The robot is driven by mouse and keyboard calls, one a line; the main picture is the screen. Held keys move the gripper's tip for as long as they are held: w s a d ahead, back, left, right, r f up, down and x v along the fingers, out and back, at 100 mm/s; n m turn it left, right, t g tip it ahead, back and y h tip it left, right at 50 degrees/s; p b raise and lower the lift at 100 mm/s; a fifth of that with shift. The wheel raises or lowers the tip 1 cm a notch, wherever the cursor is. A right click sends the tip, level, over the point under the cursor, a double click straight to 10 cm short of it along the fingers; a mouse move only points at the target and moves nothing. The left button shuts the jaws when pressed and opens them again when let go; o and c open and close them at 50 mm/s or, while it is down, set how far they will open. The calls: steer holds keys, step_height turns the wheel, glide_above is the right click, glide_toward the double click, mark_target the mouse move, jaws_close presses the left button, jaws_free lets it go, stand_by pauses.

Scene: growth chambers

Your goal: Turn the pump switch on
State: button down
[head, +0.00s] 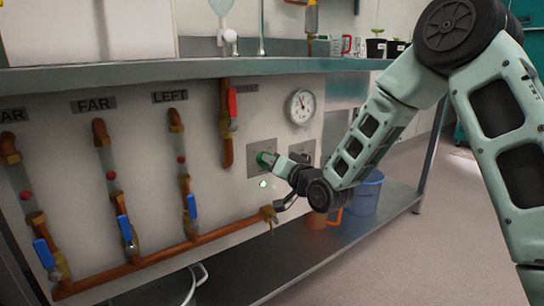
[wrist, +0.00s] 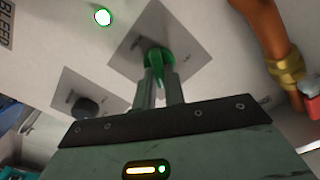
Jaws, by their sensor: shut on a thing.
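A green knob (wrist: 155,56) sits on a square grey plate (wrist: 125,52) on the white panel; no legible pump label shows beside it. My gripper (wrist: 160,80) is shut on the green knob's grip, with one finger on each side. In the head view the green knob (head: 262,158) shows at my gripper's tips (head: 271,160), and the fingers hide part of it. A small round lamp (head: 263,183) below the plate glows green; it also shows in the wrist view (wrist: 103,17).
A black knob (wrist: 86,107) on another plate is close beside my gripper. Copper pipes with blue-handled valves (head: 191,206) and a red-handled valve (head: 233,102) are to the left. A gauge (head: 302,107) is above; a blue bucket (head: 366,192) stands on the lower shelf.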

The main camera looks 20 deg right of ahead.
steer(key=shift+f+m+p, duration=0.1)
steer(key=shift+m+p, duration=0.35)
steer(key=shift+m, duration=0.55)
steer(key=c, duration=1.5)
jaws_free()
steer(key=shift+s+d, duration=0.1)
steer(key=p+v, duration=0.2)
steer(key=v, duration=0.2)
steer(key=p+v, duration=0.3)
steer(key=v, duration=0.1)
steer(key=r+p+v, duration=0.1)
steer(key=p+v, duration=0.1)
steer(key=v, duration=0.1)
steer(key=shift+s+d, duration=0.2)
steer(key=shift+s, duration=0.15)
